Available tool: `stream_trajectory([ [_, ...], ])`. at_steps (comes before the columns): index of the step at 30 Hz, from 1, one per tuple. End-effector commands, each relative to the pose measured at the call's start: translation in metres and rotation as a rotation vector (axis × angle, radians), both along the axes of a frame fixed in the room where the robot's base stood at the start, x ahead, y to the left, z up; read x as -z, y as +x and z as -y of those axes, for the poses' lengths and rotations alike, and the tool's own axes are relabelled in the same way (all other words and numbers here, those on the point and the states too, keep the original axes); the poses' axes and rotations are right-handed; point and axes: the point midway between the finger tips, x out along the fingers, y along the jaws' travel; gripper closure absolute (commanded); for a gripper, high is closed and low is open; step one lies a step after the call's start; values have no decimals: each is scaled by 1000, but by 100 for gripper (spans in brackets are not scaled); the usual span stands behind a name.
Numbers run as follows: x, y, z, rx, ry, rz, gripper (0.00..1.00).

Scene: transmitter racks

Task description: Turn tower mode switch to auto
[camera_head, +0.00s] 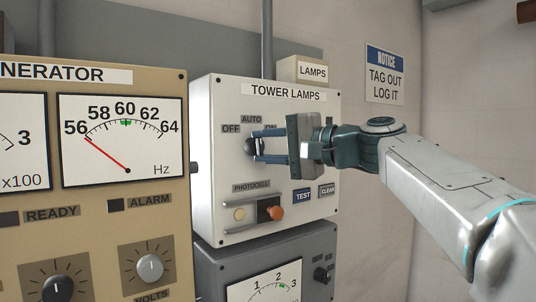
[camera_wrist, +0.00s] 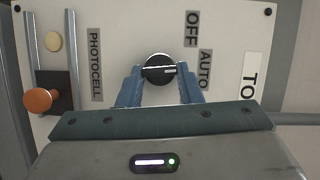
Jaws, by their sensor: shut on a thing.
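The tower mode switch is a round black knob (camera_head: 250,147) on the white TOWER LAMPS box, below its OFF (camera_head: 231,128) and AUTO (camera_head: 251,119) labels. In the wrist view the knob (camera_wrist: 159,68) shows a white line running sideways, its right end toward the AUTO label (camera_wrist: 204,70). My gripper (camera_head: 256,146) reaches in from the right and is shut on the knob. In the wrist view its blue fingers (camera_wrist: 160,75) sit on either side of the knob. The ON label is mostly hidden behind my gripper in the head view.
Below the knob is a PHOTOCELL slider with an orange handle (camera_head: 275,212), beside TEST (camera_head: 302,195) and CLEAR (camera_head: 327,191) buttons. A tan generator panel (camera_head: 100,250) stands at left. A grey meter box (camera_head: 225,262) is below. A notice sign (camera_head: 385,75) hangs on the wall.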

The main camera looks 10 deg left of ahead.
Motion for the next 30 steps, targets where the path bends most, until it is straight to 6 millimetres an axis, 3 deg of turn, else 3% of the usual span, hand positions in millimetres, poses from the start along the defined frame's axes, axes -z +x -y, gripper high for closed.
stream_trajectory([
  [23,1,0,0,2,77,-87,91],
  [24,1,0,0,2,77,-87,65],
  [26,1,0,0,2,76,-88,48],
  [30,1,0,0,1,76,-88,47],
])
